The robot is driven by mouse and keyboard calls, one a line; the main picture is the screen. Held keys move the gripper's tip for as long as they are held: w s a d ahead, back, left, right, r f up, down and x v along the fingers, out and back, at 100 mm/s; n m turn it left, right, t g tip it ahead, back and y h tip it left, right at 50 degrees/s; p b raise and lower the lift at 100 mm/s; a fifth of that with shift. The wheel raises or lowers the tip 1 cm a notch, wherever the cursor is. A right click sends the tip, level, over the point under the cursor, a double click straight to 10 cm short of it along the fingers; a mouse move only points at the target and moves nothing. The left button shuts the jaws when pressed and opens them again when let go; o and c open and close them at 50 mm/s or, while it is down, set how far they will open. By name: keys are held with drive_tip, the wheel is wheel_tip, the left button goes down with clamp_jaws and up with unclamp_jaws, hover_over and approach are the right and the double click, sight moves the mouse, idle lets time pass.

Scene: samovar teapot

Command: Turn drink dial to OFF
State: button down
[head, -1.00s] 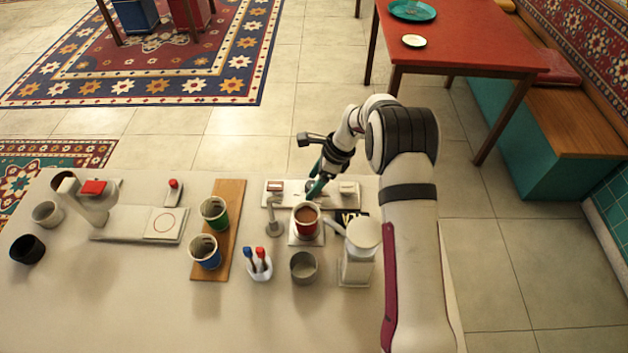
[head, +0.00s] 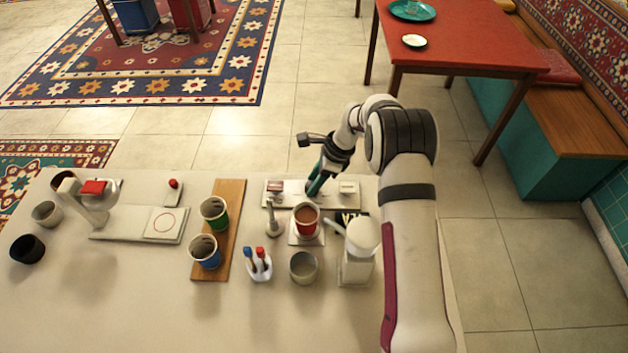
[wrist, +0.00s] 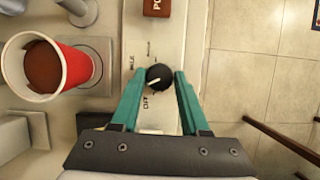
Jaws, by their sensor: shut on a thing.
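The drink dial (wrist: 160,77) is a round black knob with a white pointer line, on a pale panel strip (wrist: 171,45). In the wrist view the pointer slants toward the lower left, between the MILK label and the OFF label (wrist: 145,101). My gripper (wrist: 160,75) has its teal fingers on both sides of the knob and is shut on it. In the head view my gripper (head: 314,185) reaches down to the panel (head: 330,203) behind the red cup; the dial is hidden there.
A red cup (head: 306,213) of brown drink stands on a small platform just left of my fingers in the wrist view. A red power button (wrist: 157,7) sits farther along the panel.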

drive_tip(key=n+g, duration=0.1)
drive_tip(key=n, duration=0.3)
drive_tip(key=shift+w+n+g, duration=0.15)
drive_tip(key=shift+n+g, duration=0.25)
drive_tip(key=shift+n+g+h, duration=0.6)
drive_tip(key=shift+n+g, duration=0.1)
drive_tip(key=shift+n, duration=1.5)
drive_tip(key=shift+c, duration=2)
unclamp_jaws()
drive_tip(key=shift+a, duration=0.1)
